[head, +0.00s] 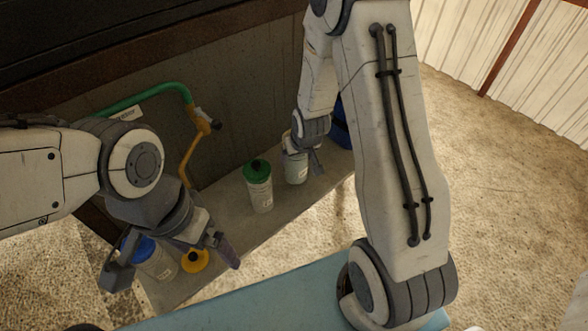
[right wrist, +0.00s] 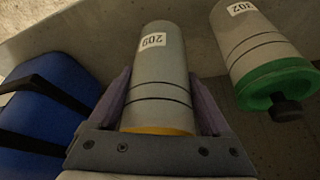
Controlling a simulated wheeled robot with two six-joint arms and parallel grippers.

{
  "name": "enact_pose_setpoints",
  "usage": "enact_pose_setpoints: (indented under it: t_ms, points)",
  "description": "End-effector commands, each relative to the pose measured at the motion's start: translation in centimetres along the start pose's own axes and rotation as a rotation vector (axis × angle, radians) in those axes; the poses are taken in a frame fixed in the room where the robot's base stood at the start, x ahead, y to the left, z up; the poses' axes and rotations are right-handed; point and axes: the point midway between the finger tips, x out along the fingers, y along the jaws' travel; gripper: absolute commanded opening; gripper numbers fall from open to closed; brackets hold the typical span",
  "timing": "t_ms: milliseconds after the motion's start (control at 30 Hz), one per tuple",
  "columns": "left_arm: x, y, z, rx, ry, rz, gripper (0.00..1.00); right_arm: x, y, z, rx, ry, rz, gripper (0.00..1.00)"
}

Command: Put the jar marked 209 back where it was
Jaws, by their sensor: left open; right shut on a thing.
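The jar marked 209 (right wrist: 160,70) is grey with dark bands and an orange-yellow lid edge. My right gripper (right wrist: 163,105) is shut on it, with one finger on each side. In the head view the jar (head: 296,171) is upright over the far part of the shelf, right of a green-lidded jar. I cannot tell whether its base touches the shelf. My right gripper (head: 303,158) partly hides its top there. My left gripper (head: 172,262) is open over the near part of the shelf, in front of a blue-lidded jar and a yellow-lidded jar.
The blue-lidded jar (head: 155,262) and yellow-lidded jar (head: 195,262) stand near. A blue object with black straps (right wrist: 45,110) is beside jar 209. A green and orange pipe (head: 165,90) runs behind the shelf (head: 225,222).

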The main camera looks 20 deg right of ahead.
Motion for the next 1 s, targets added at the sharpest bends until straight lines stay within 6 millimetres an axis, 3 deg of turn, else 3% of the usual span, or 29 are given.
enact_pose_setpoints:
  t_ms: [233, 533, 967, 1000]
  points:
    - [-0.3, 0.0, 0.0, 0.000, 0.000, 0.000, 1.00, 1.9, -1.6, -1.1, 0.000, 0.002, 0.000, 0.00]
    - [-0.7, 0.1, -0.1, 0.000, 0.000, 0.000, 1.00, 5.2, -1.5, 0.3, 0.001, 0.000, 0.001, 0.00]
    - [-0.3, 0.0, 0.0, 0.000, 0.000, 0.000, 1.00, 5.9, -1.5, 0.6, 0.001, 0.003, 0.000, 0.00]
    - [-0.4, 0.0, 0.0, 0.000, 0.000, 0.000, 1.00, 5.9, -1.5, 0.7, 0.001, 0.000, 0.000, 0.90]
